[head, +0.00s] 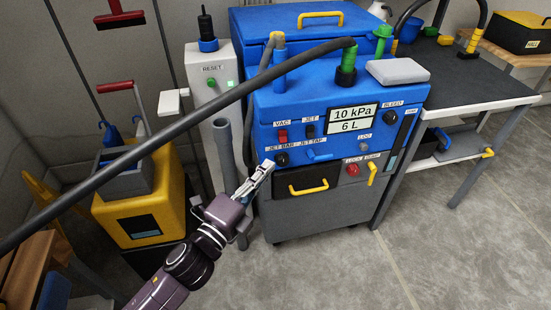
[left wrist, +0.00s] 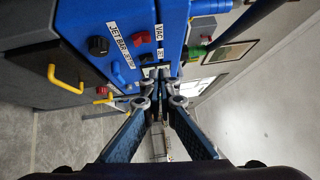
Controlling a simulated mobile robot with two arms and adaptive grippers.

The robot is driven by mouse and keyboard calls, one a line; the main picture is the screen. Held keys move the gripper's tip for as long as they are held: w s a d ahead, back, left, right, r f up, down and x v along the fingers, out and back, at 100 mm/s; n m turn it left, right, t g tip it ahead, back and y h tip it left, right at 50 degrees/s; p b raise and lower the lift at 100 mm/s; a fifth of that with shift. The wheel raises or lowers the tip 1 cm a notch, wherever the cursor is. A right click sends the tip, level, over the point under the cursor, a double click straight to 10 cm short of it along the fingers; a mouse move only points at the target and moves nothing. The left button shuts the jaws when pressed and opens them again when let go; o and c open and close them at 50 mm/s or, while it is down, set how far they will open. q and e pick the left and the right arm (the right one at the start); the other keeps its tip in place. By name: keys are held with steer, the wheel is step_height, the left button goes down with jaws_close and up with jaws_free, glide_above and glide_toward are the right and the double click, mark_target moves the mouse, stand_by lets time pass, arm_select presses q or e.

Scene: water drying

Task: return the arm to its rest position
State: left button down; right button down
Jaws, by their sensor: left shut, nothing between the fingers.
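My left arm comes in from the bottom of the head view. Its left gripper (head: 267,165) points up and right at the front of the blue machine (head: 262,112). The fingers are closed together with nothing between them. The tips appear just left of the black jet bar knob (head: 282,159); whether they touch the panel I cannot tell. In the left wrist view the closed fingers (left wrist: 157,73) point at the blue panel near the VAC and JET labels, with the black knob (left wrist: 98,46) to their left. My right gripper is in neither view.
A dark hose (head: 180,140) crosses the head view above my arm. A yellow mop bucket (head: 150,205) stands to the left. A grey RESET post (head: 208,70) stands behind. A dark-topped table (head: 465,75) is at the right. The floor (head: 340,260) in front of the machine is clear.

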arm_select(q)
steer(key=shift+s+a+r, duration=0.1)
steer(key=shift+s+a, duration=0.3)
steer(key=shift+s, duration=0.25)
